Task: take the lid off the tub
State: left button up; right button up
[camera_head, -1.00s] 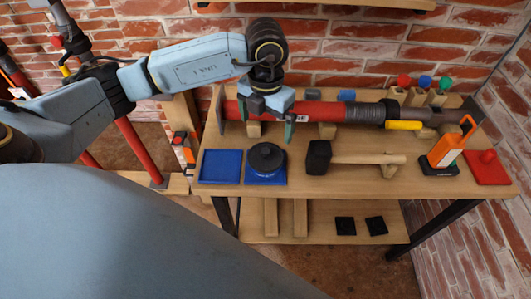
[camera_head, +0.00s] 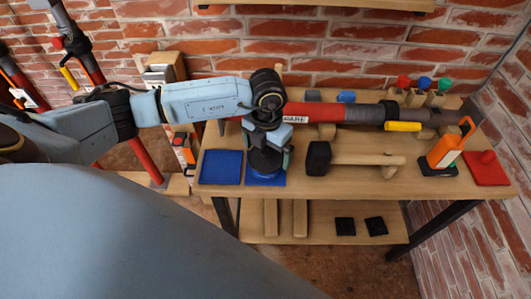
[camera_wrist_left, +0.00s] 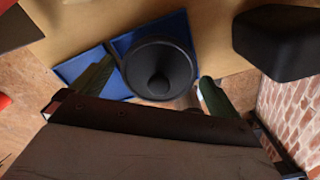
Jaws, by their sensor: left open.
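The tub (camera_head: 265,177) stands on a blue square mat near the bench's front edge, with its dark round lid (camera_head: 264,163) on it. My left gripper (camera_head: 270,153) is right over the lid, pointing down, and hides part of it. In the left wrist view the lid (camera_wrist_left: 175,62) with its central knob (camera_wrist_left: 159,84) lies between the two open fingers, one on each side. The fingers look apart from the knob; how high they are above the lid I cannot tell. My right gripper is not in view.
An empty blue mat (camera_head: 220,167) lies left of the tub. A mallet with a black head (camera_head: 319,158) lies close to its right. A long red and grey tool (camera_head: 345,113) lies behind.

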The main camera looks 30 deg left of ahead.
aim_at(267, 150)
pick_arm(q)
jog(key=c, duration=0.7)
jog(key=shift+r, duration=0.15)
jog(key=shift+c, duration=0.2)
notch_tip(267, 150, up, 10)
jog(key=shift+f, duration=0.1)
jog(key=d+m, duration=0.1)
jog(key=m, duration=1.1)
jog(key=d+r+m+b, duration=0.1)
jog(key=d+m, duration=0.1)
jog(key=m, duration=0.9)
jog(key=d+r+m+b, duration=0.1)
jog(key=d+m, duration=0.1)
jog(key=m, duration=1)
jog(key=shift+w+r+m, duration=0.15)
jog(key=shift+w+m, duration=0.15)
